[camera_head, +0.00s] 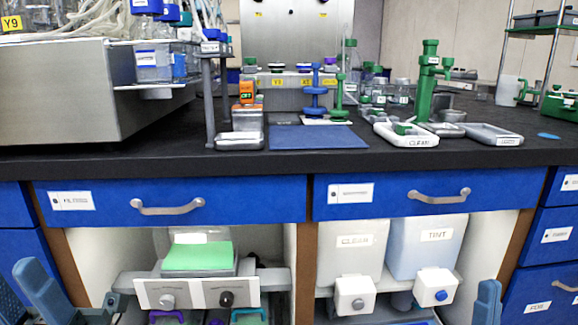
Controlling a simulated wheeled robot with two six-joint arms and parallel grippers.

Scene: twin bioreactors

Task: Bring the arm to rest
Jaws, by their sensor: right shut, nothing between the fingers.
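My right gripper (487,302) shows only in part at the lower right edge of the head view, as a blue-grey shape low in front of the cabinets. It is shut and empty, and apart from the bench. On the left, blue-grey parts of my left arm show at the lower left corner.
A black bench top (300,160) crosses the view above blue drawers (170,190) with grey handles. It carries a blue mat (318,137), a white tray (405,140), and a green stand (427,85). Bins (428,248) and a shelf unit (195,290) stand below.

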